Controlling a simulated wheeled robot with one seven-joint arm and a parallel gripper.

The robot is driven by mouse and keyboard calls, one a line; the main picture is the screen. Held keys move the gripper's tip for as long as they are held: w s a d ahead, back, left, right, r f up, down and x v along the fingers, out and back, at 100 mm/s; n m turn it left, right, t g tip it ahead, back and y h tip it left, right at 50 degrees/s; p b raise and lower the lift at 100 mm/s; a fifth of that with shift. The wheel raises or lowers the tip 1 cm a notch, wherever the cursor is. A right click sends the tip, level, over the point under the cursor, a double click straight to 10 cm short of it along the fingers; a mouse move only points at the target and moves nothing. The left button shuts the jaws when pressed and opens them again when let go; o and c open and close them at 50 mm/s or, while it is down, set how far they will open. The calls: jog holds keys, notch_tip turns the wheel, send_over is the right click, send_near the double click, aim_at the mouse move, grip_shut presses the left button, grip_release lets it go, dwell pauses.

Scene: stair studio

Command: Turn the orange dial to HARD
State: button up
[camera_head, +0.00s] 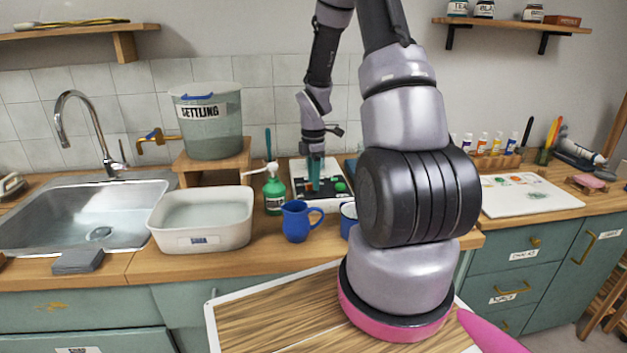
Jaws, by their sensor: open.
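A white-and-dark panel (339,199) with a green round part (341,186) lies on the counter behind the blue mug. My gripper (314,183) reaches down from above, with its teal fingers at the left part of this panel. A small patch of orange shows between the fingertips and may be the dial. The fingers hide most of it, so its pointer and the word HARD cannot be read. My gripper is open. I cannot tell whether the fingers touch the dial.
A green spray bottle (274,190) stands just left of the panel. A white basin (203,238) and the settling bucket (208,138) are further left. My arm hides the counter to the right.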

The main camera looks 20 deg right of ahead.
jog(key=shift+f, duration=0.25)
grip_shut()
